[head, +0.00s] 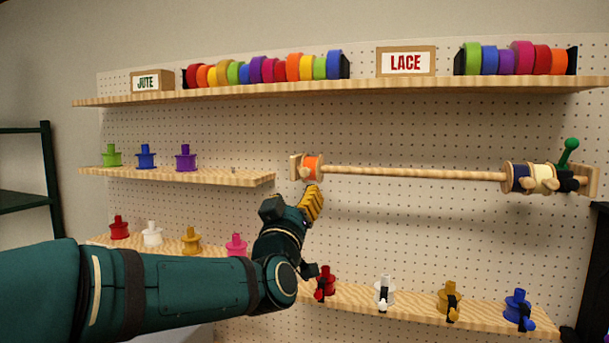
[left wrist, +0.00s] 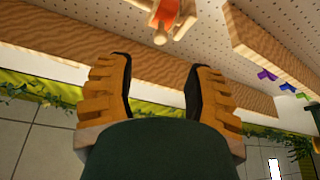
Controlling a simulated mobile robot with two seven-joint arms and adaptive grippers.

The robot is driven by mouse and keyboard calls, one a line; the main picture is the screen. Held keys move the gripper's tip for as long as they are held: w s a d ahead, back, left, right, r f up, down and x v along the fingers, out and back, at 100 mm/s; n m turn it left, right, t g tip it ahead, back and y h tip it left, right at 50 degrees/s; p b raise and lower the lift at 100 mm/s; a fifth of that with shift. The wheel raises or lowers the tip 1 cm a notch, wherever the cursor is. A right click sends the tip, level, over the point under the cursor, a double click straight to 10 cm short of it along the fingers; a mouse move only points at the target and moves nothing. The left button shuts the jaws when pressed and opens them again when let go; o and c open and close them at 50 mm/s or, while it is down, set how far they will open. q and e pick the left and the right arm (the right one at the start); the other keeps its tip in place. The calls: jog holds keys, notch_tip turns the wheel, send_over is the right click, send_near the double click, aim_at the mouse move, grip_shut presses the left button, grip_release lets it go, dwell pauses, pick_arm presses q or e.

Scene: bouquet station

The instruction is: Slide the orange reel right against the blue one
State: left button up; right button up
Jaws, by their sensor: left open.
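The orange reel (head: 313,168) sits at the left end of a horizontal wooden rod (head: 420,173), beside the left end bracket. The blue reel (head: 519,177) is far to the right on the same rod, touching or close to a cream reel (head: 543,178). A long bare stretch of rod lies between orange and blue. My left gripper (head: 313,202) is just below the orange reel, apart from it. In the left wrist view the gripper (left wrist: 158,85) is open and empty, and the orange reel (left wrist: 166,12) shows beyond the fingertips. My right gripper is not in view.
A green-knobbed lever (head: 568,152) stands at the rod's right end. A short shelf (head: 240,178) with several small spools ends left of the rod. A lower shelf (head: 350,303) holds more spools below. The pegboard in front of the rod's middle is clear.

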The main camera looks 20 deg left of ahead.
aim_at(304, 174)
pick_arm(q)
jog(key=p+x, duration=0.1)
jog(key=x, duration=0.9)
jog(key=shift+w+a, duration=0.1)
jog(key=shift+w, duration=0.1)
jog(key=shift+o, duration=0.2)
grip_shut()
